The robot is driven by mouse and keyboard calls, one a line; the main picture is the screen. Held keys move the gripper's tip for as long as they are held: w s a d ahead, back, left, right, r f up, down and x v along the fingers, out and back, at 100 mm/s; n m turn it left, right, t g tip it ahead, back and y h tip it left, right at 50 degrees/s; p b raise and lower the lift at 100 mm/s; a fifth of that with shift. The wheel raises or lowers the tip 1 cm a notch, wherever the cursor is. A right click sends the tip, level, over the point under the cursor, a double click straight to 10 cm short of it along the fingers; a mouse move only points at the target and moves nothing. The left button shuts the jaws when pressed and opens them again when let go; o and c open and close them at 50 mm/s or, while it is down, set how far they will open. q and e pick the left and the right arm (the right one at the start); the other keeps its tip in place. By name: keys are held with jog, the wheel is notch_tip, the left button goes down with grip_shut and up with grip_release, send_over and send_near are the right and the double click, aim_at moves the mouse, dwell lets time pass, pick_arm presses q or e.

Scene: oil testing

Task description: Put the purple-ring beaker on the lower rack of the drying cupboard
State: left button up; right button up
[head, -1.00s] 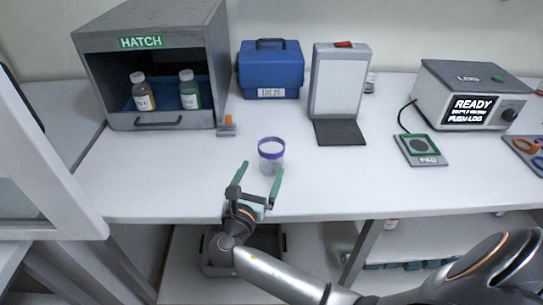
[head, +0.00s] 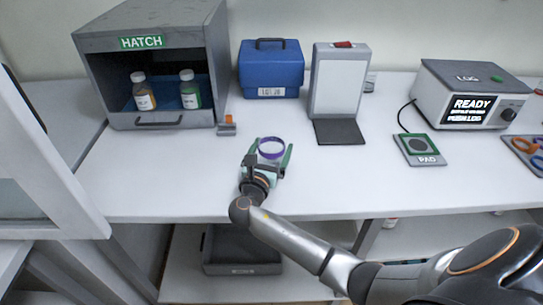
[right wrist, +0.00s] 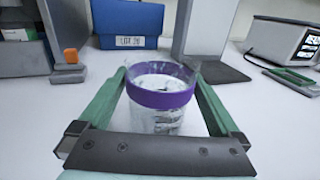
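The clear beaker with a purple ring (head: 271,147) stands upright on the white table in front of my right arm. In the right wrist view the beaker (right wrist: 161,98) sits between the two green fingers of my right gripper (head: 268,158). The fingers are apart, one on each side, with small gaps showing by the glass. My left gripper is out of view. A white-framed cabinet with a pane (head: 40,150) stands at the left edge; I cannot tell whether it is the drying cupboard, and no rack shows.
A grey hatch box (head: 150,122) with two bottles stands at the back left. A blue case (head: 270,70), an upright white panel (head: 338,85) and a device reading READY (head: 470,95) line the back. A small orange-topped block (head: 228,126) is left of the beaker. The table's front edge is close.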

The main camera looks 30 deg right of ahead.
jog(key=shift+r, duration=0.1)
jog(key=c, duration=1.3)
